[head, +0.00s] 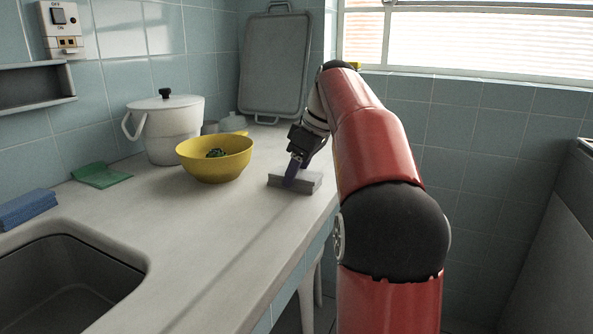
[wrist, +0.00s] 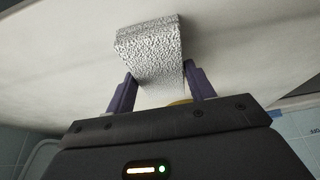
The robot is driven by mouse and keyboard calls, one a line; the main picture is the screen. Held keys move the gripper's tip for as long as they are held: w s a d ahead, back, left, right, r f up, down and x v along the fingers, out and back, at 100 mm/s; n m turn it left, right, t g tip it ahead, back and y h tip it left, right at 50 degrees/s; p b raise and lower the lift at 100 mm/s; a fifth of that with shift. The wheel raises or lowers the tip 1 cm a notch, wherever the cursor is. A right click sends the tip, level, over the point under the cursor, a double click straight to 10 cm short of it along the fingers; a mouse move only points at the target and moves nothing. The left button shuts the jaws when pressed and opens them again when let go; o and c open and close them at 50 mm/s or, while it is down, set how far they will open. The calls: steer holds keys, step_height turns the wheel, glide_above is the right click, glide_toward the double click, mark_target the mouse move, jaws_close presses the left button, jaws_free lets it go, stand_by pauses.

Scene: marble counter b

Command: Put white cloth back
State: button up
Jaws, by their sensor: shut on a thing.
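The white cloth (head: 311,184) is a folded, flat block that looks light grey in the head view. It is at the right edge of the counter, right of the yellow bowl. In the wrist view the cloth (wrist: 150,48) shows a speckled white surface and reaches out past the fingertips. My gripper (head: 292,172) is shut on the cloth, with one purple finger on each side in the wrist view (wrist: 158,72). The cloth is on the counter or just above it; I cannot tell which.
A yellow bowl (head: 215,166) with something dark inside stands left of my gripper. Behind are a white lidded pot (head: 170,135) and a leaning grey tray (head: 275,65). A green cloth (head: 100,176) and blue cloth (head: 28,207) lie left, near the sink (head: 70,285). The front-middle counter is clear.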

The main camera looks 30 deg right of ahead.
steer(key=o, duration=0.9)
steer(key=shift+o, duration=0.2)
steer(key=p+v, duration=0.4)
steer(key=v, duration=0.8)
steer(key=shift+s+r, duration=0.1)
steer(key=shift+s, duration=0.1)
